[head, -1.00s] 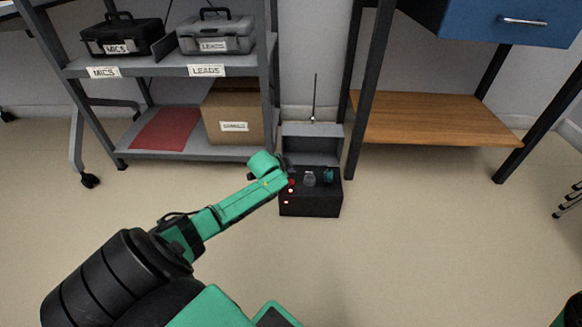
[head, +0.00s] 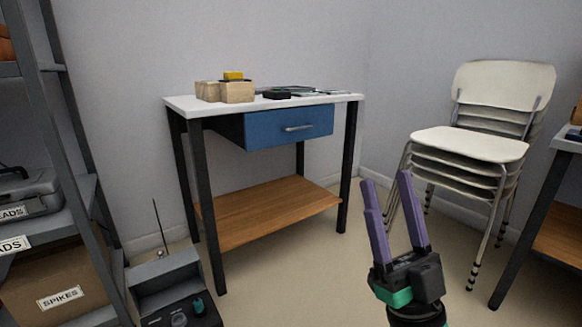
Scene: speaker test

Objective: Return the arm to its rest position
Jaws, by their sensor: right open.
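My right gripper (head: 391,180) is in the lower right of the head view, pointing up with its two purple fingers apart and nothing between them. It is in front of the floor between the workbench and the stacked chairs, touching nothing that I can see. My left gripper and left arm are out of view. A black box (head: 205,321) with knobs and a grey upright back part with an antenna stands on the floor at the lower left, partly cut off by the frame edge.
A workbench (head: 180,103) with a blue drawer (head: 290,128) and a wooden lower shelf (head: 265,212) stands in the middle. Stacked white chairs (head: 475,143) stand at the right, beside another table (head: 568,145). A grey shelf rack (head: 60,120) with a cardboard box (head: 55,285) is at the left.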

